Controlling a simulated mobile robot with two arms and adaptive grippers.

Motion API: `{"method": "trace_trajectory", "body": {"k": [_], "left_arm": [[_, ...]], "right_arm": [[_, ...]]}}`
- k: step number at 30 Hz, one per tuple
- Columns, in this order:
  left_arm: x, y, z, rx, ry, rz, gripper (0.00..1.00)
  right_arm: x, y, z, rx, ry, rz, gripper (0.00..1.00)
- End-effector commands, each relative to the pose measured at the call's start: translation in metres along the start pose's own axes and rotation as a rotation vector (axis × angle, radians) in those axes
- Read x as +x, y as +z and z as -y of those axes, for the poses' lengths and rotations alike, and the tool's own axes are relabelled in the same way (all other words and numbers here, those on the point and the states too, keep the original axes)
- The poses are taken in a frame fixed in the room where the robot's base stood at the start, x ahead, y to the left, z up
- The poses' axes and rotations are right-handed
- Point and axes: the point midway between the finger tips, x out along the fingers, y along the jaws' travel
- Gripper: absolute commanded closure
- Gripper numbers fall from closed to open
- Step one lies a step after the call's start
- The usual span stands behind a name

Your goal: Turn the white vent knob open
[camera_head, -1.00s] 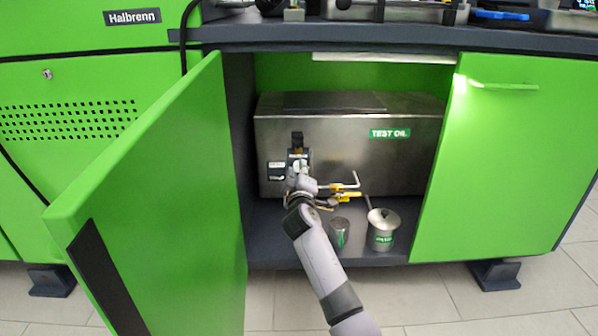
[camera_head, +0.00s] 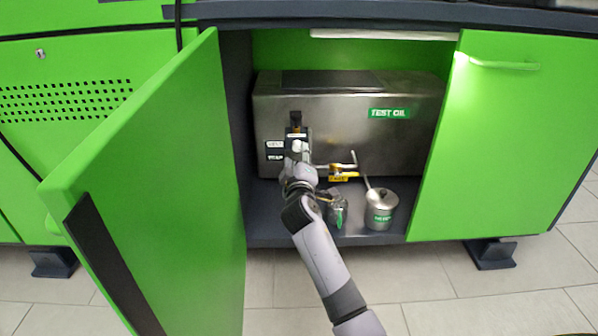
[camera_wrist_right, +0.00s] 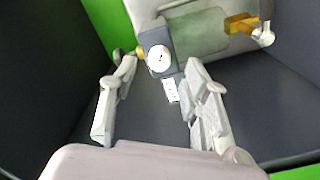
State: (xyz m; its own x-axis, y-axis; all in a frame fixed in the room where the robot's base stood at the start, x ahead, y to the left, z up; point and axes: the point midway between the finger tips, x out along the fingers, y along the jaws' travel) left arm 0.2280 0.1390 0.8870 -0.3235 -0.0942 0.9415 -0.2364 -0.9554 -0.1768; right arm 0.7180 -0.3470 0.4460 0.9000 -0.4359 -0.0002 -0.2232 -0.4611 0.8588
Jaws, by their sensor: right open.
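The steel test oil tank (camera_head: 345,130) stands inside the open cabinet. In the right wrist view, the white round knob (camera_wrist_right: 159,59) sits on a dark grey block at the tank's front. My right gripper (camera_wrist_right: 161,78) is open and empty, with its fingers spread to either side below the knob; no contact shows. In the head view, my right gripper (camera_head: 298,156) is in front of the tank's left part and mostly hides the knob. A small vent label (camera_head: 275,145) is beside it. My left gripper is not in view.
A yellow-handled valve (camera_head: 340,174) projects right of my gripper. The open green door (camera_head: 150,190) bounds the left side.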

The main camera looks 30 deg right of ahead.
Motion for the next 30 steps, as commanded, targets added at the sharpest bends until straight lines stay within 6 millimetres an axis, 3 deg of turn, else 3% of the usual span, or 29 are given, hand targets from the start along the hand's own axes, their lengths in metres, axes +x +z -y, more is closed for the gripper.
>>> {"method": "trace_trajectory", "body": {"k": [6, 12, 30], "left_arm": [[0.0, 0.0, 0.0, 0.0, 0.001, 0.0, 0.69], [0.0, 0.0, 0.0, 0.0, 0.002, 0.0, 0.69], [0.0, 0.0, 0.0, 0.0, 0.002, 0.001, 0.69]], "right_arm": [[-0.047, 0.001, 0.001, 0.002, -0.003, 0.001, 0.57], [-0.072, 0.0, 0.001, 0.0, -0.002, 0.001, 0.57], [-0.078, 0.0, 0.001, 0.001, -0.002, 0.001, 0.57]]}}
